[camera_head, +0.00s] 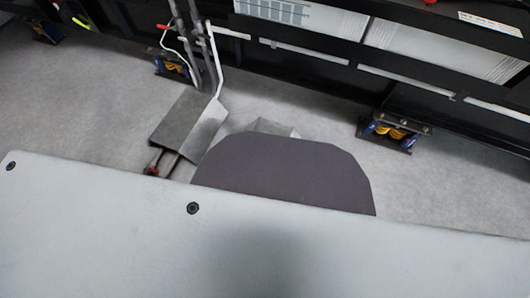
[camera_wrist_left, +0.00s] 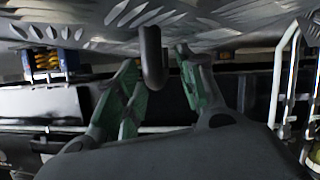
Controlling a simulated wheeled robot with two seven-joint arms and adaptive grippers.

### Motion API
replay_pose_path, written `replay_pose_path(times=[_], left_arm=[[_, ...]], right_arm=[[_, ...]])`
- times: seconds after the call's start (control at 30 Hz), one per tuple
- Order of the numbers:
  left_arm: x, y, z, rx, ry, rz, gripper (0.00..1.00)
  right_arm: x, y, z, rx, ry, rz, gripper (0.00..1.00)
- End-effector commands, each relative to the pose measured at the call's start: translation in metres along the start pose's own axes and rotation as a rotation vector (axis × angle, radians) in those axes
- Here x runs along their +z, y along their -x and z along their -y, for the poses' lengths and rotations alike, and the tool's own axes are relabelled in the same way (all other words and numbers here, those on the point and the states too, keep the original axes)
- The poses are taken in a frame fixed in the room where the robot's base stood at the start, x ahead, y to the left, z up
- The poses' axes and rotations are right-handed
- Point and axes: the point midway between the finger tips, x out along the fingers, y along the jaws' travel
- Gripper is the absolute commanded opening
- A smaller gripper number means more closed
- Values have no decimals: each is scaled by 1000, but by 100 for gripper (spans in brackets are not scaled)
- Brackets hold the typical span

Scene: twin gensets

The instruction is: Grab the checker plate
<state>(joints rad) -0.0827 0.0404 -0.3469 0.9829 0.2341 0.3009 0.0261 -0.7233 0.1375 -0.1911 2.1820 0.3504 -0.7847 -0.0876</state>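The checker plate (camera_wrist_left: 215,16) shows in the left wrist view as a metal sheet with a raised tread pattern along the top of the picture. A dark, rounded handle-like bar (camera_wrist_left: 152,62) stands out from the plate toward my left gripper (camera_wrist_left: 158,58). The gripper's green-padded fingers are apart, one on each side of the bar, with visible gaps. Whether the bar is fixed to the plate is unclear. Neither gripper shows in the head view, and no tread pattern can be made out there.
In the head view, a smooth pale panel with dark fasteners fills the bottom and hides what lies below. Beyond it are grey floor, a grey bent-metal stand (camera_head: 190,125), a black genset frame (camera_head: 330,75) and blue-and-yellow spring mounts (camera_head: 388,131). Some floor at left is clear.

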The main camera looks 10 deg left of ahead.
Motion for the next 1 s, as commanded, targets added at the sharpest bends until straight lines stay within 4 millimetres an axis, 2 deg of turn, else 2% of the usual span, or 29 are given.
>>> replay_pose_path(times=[0.23, 0.63, 0.93, 1.0], left_arm=[[3, -2, 0, 0, 0, 0, 39], [2, -2, -1, 0, 0, 0, 39], [2, -2, -1, 0, 0, 0, 2], [2, -2, -1, 0, 0, 0, 0]], right_arm=[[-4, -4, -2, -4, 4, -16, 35], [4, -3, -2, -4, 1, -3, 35], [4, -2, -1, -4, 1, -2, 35], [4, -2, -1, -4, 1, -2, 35]])
